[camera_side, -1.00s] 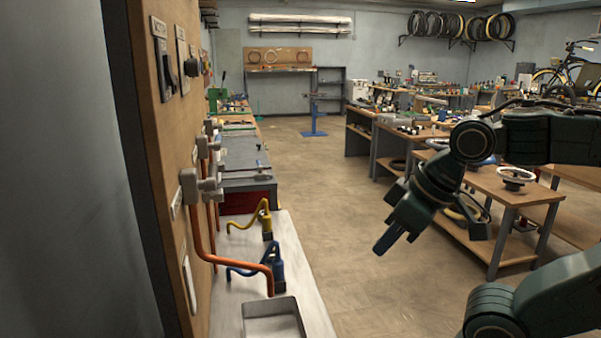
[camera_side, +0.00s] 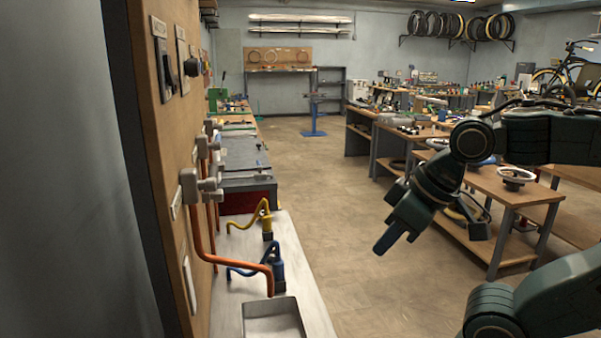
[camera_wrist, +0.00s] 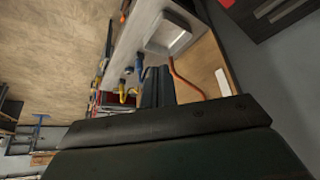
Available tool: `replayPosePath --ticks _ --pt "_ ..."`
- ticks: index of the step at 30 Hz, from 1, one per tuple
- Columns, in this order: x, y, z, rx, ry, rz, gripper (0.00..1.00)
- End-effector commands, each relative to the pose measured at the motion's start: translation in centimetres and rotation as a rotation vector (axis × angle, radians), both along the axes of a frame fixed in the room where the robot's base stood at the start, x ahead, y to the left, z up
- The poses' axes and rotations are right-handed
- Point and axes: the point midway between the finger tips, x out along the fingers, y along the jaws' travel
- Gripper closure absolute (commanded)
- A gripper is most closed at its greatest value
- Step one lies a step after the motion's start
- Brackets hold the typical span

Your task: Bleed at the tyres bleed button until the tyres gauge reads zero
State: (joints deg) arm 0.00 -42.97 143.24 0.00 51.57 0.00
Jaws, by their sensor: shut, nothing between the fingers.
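My gripper (camera_side: 385,243) hangs in free air over the floor, to the right of the white bench, with its fingers shut and empty. Its dark fingers also show in the wrist view (camera_wrist: 158,86). A wooden panel (camera_side: 165,150) stands at the left, seen nearly edge-on, with labelled plates and a dark knob-like fitting (camera_side: 193,67) near its top. Grey valve-like fittings (camera_side: 190,186) sit lower on the panel. I cannot make out which of these is the tyres bleed button or the tyres gauge; labels are too small to read.
Orange pipes (camera_side: 197,235) run down the panel. A grey tray (camera_side: 272,322), a blue pump-like tool (camera_side: 278,272) and a yellow one (camera_side: 266,222) stand on the white bench (camera_side: 225,318). A wooden table (camera_side: 530,190) stands at the right. Floor between is clear.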

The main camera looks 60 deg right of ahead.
Motion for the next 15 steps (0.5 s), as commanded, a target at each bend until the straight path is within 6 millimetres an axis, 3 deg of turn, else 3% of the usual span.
replayPosePath --ticks 8,15 --pt "0.4 0.0 0.3 0.002 -0.009 -0.004 1.00" --pt "3.4 -0.1 2.4 0.022 -0.069 -0.030 1.00"
